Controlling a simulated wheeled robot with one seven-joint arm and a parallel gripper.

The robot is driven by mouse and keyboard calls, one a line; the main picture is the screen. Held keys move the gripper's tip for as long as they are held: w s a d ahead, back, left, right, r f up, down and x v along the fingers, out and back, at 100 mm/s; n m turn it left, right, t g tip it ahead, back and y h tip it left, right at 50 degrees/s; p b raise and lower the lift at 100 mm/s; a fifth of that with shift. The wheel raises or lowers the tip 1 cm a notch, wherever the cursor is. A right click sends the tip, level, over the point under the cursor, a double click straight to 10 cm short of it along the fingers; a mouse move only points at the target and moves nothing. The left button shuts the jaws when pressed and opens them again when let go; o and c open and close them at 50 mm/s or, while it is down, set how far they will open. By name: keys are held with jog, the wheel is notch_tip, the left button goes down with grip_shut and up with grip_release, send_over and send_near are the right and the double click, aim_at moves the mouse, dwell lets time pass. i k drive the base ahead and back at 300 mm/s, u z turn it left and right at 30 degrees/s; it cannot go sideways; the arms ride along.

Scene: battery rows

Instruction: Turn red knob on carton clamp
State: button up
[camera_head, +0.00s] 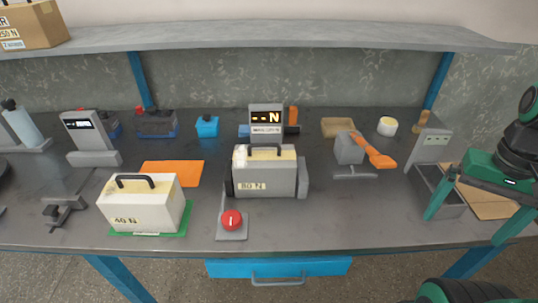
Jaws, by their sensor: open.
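A red knob (232,219) sits on a grey bracket (232,236) near the front edge of the table, just in front of the carton clamp. The clamp's grey jaw (303,178) stands at the right side of a grey and cream block (264,176) marked 80 N, which has a black handle on top. A thin upright post rises behind the knob. My gripper (465,228) is at the far right, with green fingers spread apart and pointing down-left. It is open and empty, well away from the knob, near a grey bin.
A white block (136,211) marked 40 N stands on a green mat left of the knob. A display reading N (266,116) stands behind the clamp. The grey bin (436,192) is at right. The table between clamp and bin is mostly clear. A shelf (270,38) hangs above.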

aim_at(231, 220)
jog(key=u, duration=1.45)
jog(key=k, duration=1.3)
jog(key=z, duration=0.35)
jog(key=i, duration=1)
jog(key=u, duration=0.05)
